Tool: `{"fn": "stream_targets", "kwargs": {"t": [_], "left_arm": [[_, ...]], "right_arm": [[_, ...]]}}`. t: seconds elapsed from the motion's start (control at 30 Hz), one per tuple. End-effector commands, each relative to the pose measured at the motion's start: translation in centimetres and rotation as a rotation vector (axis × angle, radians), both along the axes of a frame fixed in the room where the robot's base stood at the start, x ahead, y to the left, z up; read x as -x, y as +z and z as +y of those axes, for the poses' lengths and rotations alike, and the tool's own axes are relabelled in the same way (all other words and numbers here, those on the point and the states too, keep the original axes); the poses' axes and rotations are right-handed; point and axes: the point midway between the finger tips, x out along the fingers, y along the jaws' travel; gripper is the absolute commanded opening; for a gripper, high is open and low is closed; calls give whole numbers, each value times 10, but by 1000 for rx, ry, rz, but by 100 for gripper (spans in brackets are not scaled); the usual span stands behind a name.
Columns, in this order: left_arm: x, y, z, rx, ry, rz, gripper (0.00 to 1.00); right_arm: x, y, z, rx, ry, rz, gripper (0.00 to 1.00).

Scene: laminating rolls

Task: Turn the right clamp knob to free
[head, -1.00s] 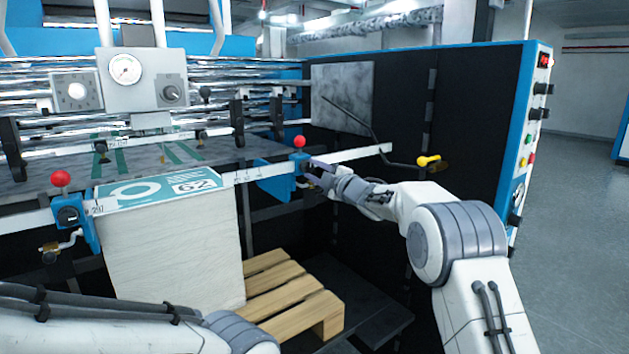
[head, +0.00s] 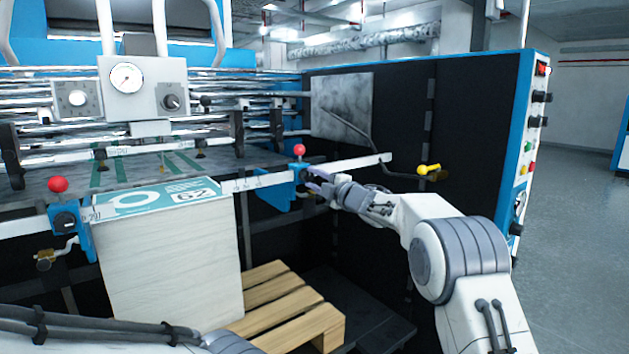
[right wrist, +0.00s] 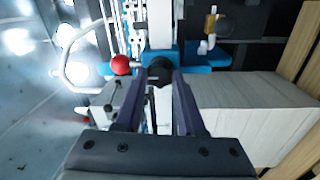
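The right clamp is a blue block (head: 299,167) with a red ball (head: 299,150) on top, on a pale measuring bar. Its dark round knob (right wrist: 160,69) shows in the right wrist view, where the red ball (right wrist: 121,64) is to its left. My right gripper (head: 313,184) is at the clamp's right side. In the right wrist view its two fingers (right wrist: 160,77) stand apart, with the knob between or just beyond their tips; I see no clear contact. My left gripper is out of view; only part of my left arm shows at the bottom.
A similar left clamp (head: 67,220) sits on the bar. A tall paper stack (head: 168,262) stands between the clamps, with a wooden pallet (head: 285,308) at its lower right. A bent black rod and a yellow handle (head: 428,169) are right of the clamp. A dark machine panel stands behind.

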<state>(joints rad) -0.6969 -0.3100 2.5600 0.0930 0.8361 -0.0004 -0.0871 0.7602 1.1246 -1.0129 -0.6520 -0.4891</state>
Motion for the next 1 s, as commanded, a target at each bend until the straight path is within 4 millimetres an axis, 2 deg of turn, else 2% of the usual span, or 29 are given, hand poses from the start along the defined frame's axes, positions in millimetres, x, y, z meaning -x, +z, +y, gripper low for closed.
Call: {"fn": "stream_targets", "kwargs": {"t": [0.03, 0.07, 0.47, 0.67, 1.0], "left_arm": [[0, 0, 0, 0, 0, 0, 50], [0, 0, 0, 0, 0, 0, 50], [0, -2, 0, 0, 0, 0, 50], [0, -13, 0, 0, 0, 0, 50], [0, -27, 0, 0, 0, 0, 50]], "right_arm": [[0, -1, 0, 1, 0, 1, 57], [0, -1, 0, 1, 0, 1, 68], [3, -1, -2, -1, 0, 1, 68], [22, -4, -17, -2, -1, 1, 68], [70, -6, -52, -1, -2, 0, 68]]}}
